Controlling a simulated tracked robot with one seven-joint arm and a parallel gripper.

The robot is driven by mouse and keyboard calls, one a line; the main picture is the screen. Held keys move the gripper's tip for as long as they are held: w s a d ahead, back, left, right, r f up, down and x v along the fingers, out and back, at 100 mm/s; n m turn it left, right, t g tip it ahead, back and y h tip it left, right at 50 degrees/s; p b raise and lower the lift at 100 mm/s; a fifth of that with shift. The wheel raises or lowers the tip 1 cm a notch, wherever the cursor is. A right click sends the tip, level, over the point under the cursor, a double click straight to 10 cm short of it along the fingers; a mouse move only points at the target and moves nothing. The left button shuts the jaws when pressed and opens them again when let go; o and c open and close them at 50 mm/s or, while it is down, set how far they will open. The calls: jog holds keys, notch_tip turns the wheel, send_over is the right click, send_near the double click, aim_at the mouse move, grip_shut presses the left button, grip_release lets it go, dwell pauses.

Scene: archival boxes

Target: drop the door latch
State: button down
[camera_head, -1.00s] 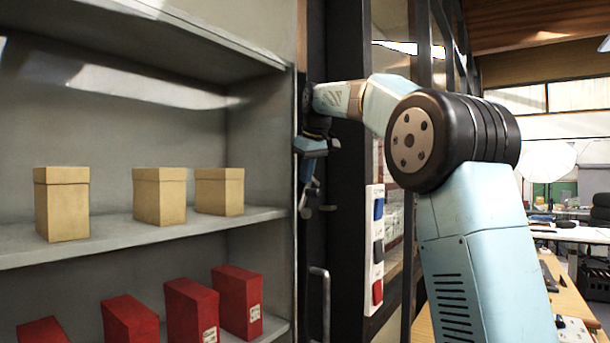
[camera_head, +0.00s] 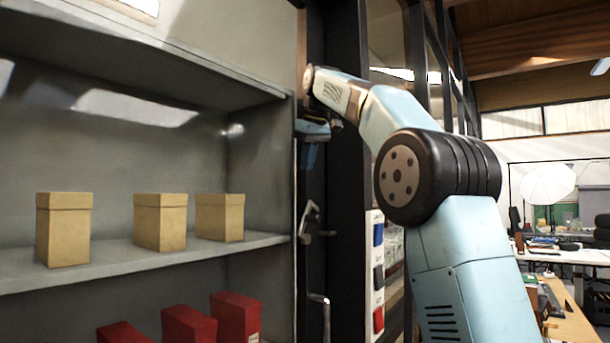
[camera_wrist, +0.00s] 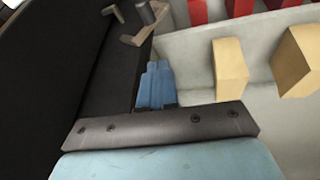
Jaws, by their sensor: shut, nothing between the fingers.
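The door latch (camera_head: 309,220) is a small grey metal lever on the dark upright beside the shelves, tilted, with a short peg at its right. In the wrist view the latch (camera_wrist: 141,24) shows at the top, beyond my fingertips. My gripper (camera_head: 309,166) is above the latch, pointing down and apart from it. In the wrist view the blue fingers of my gripper (camera_wrist: 157,66) are together with nothing between them. Which part of the dark upright is the door I cannot tell.
A bar handle (camera_head: 322,312) is lower on the dark upright. The grey shelf (camera_head: 150,262) to the left holds tan boxes (camera_head: 160,222), with red boxes (camera_head: 237,316) below. A switch panel (camera_head: 376,270) is to the right, behind my arm.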

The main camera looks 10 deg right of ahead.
jog(key=shift+s+d+r, duration=0.1)
jog(key=shift+s+r, duration=0.05)
jog(key=shift+r, duration=0.25)
jog(key=shift+s, duration=0.1)
jog(key=s+d+f+m, duration=0.2)
jog(key=s+d+f, duration=0.1)
jog(key=s+f, duration=0.9)
jog(key=s+d+f+m, duration=0.2)
jog(key=s+d+f, duration=0.1)
jog(key=s+f, duration=0.9)
jog(key=s+d+f+m+h, duration=0.1)
jog(key=s+d+f+m, duration=0.2)
jog(key=s+f, duration=1)
jog(key=shift+f+t, duration=0.35)
jog(key=shift+t, duration=0.05)
jog(key=shift+s+d, duration=0.1)
